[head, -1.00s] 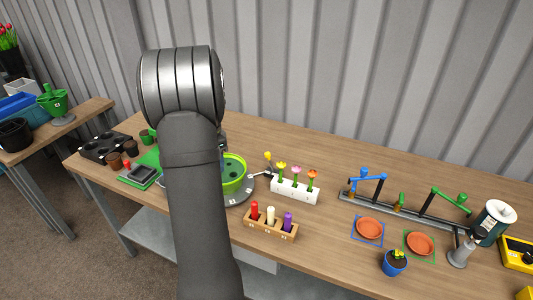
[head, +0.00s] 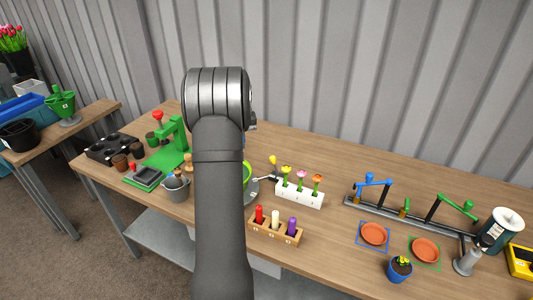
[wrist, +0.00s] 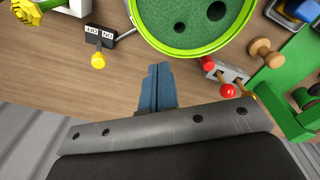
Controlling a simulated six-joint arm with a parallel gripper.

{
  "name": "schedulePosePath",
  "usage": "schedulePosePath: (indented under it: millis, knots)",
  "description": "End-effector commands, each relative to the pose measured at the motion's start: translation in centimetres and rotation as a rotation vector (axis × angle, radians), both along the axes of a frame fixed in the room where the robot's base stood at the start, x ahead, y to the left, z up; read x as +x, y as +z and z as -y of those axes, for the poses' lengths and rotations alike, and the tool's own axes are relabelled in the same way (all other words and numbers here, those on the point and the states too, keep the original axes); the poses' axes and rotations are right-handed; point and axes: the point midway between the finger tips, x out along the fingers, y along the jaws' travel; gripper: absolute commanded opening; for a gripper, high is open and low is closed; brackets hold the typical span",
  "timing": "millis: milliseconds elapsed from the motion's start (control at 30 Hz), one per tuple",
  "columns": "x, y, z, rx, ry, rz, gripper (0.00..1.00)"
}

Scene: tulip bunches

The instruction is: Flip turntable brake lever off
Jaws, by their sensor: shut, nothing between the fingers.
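The brake lever has a yellow knob (wrist: 98,61) and stands beside a small label plate (wrist: 100,38) marked OFF and ON in the wrist view. I cannot tell which mark the lever points to. The yellow knob also shows in the head view (head: 272,160), right of my arm. The grey turntable (head: 251,193) is mostly hidden behind my arm, with a green bowl (wrist: 232,40) on it. My gripper (wrist: 159,67) is shut and empty, its blue fingers apart from the knob, to its right in the wrist view. My arm hides the gripper in the head view.
A white block with flowers (head: 300,193) stands close to the lever. A wooden rack with coloured pegs (head: 275,232) is in front. A green press (head: 174,135) and a grey bucket (head: 176,188) stand left of my arm.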

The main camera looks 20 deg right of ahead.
Motion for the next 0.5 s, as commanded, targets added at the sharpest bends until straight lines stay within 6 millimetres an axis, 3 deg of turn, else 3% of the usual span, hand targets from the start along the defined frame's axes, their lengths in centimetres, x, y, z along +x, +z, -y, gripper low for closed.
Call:
schedulePosePath:
  millis: [300, 500]
  knots:
    - [2.0, 0.7, 4.4, -0.033, 0.458, -0.005, 0.0]
    - [2.7, 1.0, 6.2, -0.048, 0.666, -0.011, 0.0]
